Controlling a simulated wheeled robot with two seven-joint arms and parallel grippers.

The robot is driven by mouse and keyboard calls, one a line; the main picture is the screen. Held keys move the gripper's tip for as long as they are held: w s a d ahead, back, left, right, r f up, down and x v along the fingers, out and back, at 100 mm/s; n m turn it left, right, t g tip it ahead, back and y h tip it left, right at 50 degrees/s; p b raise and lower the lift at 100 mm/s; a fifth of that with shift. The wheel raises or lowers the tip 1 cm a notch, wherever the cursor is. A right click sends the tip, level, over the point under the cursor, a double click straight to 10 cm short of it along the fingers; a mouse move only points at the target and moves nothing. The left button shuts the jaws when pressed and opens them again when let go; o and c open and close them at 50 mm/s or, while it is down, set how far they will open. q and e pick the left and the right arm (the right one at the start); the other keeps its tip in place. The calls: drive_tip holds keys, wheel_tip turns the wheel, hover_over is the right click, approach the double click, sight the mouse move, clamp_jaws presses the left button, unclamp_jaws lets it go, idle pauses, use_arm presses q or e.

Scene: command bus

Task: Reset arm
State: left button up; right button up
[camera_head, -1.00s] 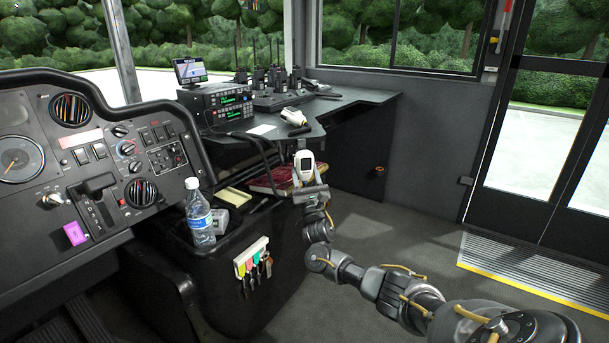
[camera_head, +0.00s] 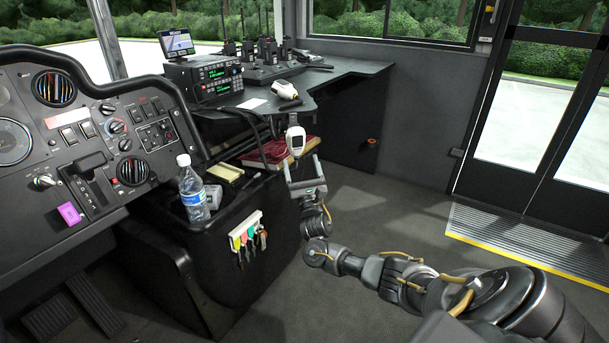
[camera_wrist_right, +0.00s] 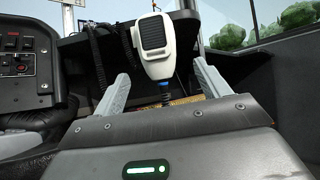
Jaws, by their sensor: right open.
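My right gripper (camera_head: 304,171) is open, its two fingers spread apart, in front of the storage console. A white handset microphone (camera_head: 296,139) with a dark face stands upright just beyond the fingertips. In the right wrist view the microphone (camera_wrist_right: 155,46) appears above and between the open fingers of my right gripper (camera_wrist_right: 160,78). No finger visibly presses on it. A cord runs down from its lower end. What supports the microphone cannot be told. My right arm reaches in from the lower right. My left gripper is not in view.
The black console (camera_head: 225,245) holds a water bottle (camera_head: 192,190) and coloured key tags (camera_head: 245,236). A black desk (camera_head: 345,75) carries radios and a white scanner-like device (camera_head: 285,90). The floor (camera_head: 385,210) to the right is clear.

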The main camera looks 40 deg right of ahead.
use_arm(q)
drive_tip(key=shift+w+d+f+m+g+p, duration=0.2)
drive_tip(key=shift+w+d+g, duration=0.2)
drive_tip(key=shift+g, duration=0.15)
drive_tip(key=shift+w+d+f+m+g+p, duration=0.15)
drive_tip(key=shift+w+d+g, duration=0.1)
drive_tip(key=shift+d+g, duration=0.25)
use_arm(e)
drive_tip(key=shift+v, duration=2.25)
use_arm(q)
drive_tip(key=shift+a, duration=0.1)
